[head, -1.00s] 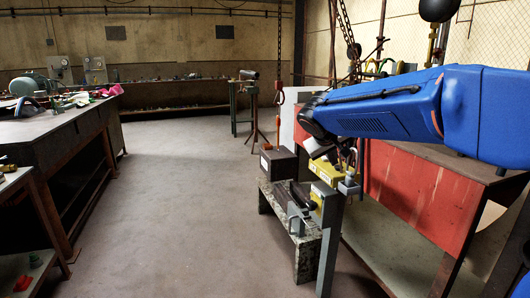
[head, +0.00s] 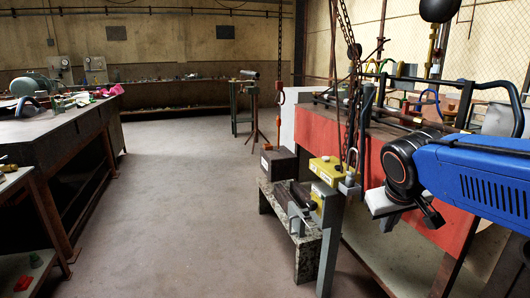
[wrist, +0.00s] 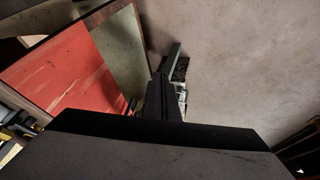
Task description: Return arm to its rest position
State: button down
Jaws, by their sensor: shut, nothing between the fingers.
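My arm (head: 475,175) reaches in from the right edge of the head view, its blue link ending in a black wrist joint in front of the red-panelled bench (head: 325,135). The gripper end hangs below that joint, and its fingers are hard to make out there. In the wrist view my gripper (wrist: 163,80) shows as two dark fingers pressed together with nothing held. Beyond them lie the floor and a grey post, and the red panel shows to the left.
A low stand (head: 307,250) with a yellow box (head: 327,170) and a dark box (head: 279,163) stands left of my arm. Hoses and racks top the red bench. A chain (head: 345,45) hangs near it. A long workbench (head: 60,130) is at left. The middle floor is clear.

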jog(key=s+f+y, duration=0.1)
jog(key=s+f, duration=0.3)
jog(key=s, duration=0.4)
jog(key=s+a+f+m+y, duration=0.1)
jog(key=s+f, duration=0.4)
jog(key=s, duration=0.3)
jog(key=shift+f+g, duration=0.15)
jog(key=shift+g, duration=0.15)
jog(key=c, duration=2.4)
grip_release()
jog(key=shift+c, duration=0.2)
